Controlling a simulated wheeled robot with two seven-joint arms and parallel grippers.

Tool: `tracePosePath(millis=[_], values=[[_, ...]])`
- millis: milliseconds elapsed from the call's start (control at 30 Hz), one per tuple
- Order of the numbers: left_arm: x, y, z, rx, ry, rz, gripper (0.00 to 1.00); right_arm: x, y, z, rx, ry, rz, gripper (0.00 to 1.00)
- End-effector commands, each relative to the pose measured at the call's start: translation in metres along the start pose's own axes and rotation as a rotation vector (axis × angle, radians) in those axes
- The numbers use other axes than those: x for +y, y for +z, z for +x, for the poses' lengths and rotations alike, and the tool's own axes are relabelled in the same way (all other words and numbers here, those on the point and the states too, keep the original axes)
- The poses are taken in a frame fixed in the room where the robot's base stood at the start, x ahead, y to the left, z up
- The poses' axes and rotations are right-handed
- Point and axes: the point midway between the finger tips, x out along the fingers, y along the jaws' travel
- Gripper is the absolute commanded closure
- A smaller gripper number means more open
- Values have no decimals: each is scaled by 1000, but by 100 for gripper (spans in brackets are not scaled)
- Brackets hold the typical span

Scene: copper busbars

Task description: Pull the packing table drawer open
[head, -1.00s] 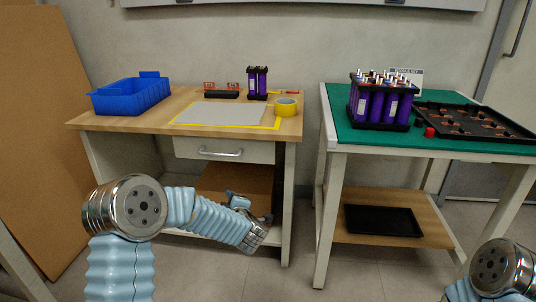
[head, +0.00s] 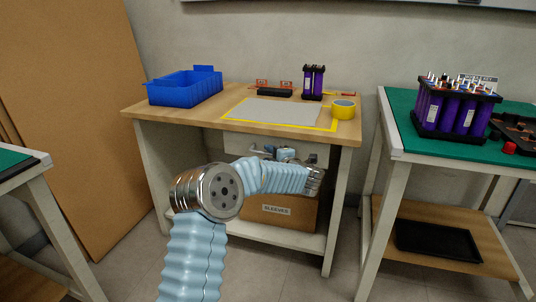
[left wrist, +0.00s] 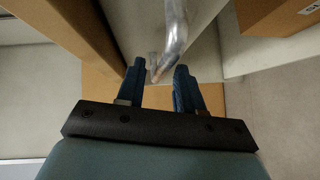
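The packing table (head: 180,118) stands in the middle of the head view. Its pale drawer front (head: 318,152) is under the tabletop and looks flush, though my left arm covers much of it. My left gripper (head: 286,153) is at the drawer front, over the handle. In the left wrist view my left gripper (left wrist: 161,66) is open, with its two dark blue fingers apart. The metal drawer handle (left wrist: 173,38) runs down between the fingertips, with a small gap seen on the right side. My right gripper is not in view.
On the tabletop are a blue bin (head: 185,92), a grey mat (head: 272,112), yellow tape (head: 343,109) and a purple cell pack (head: 313,83). A cardboard box (head: 290,211) sits on the shelf below. A green-topped table (head: 400,125) stands to the right.

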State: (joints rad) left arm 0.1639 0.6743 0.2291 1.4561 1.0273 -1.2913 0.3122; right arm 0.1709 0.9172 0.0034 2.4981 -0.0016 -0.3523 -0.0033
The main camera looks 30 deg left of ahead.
Motion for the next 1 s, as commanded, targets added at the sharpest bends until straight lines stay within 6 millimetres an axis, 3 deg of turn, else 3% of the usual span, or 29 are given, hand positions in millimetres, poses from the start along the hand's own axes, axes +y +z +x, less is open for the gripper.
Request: tracePosePath(millis=[200,467,733,1000], values=[[0,0,19,0,1,0,64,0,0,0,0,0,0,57],[0,0,20,-1,1,1,64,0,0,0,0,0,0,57],[0,0,20,-1,1,1,100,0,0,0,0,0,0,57],[0,0,20,-1,0,1,100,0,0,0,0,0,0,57]])
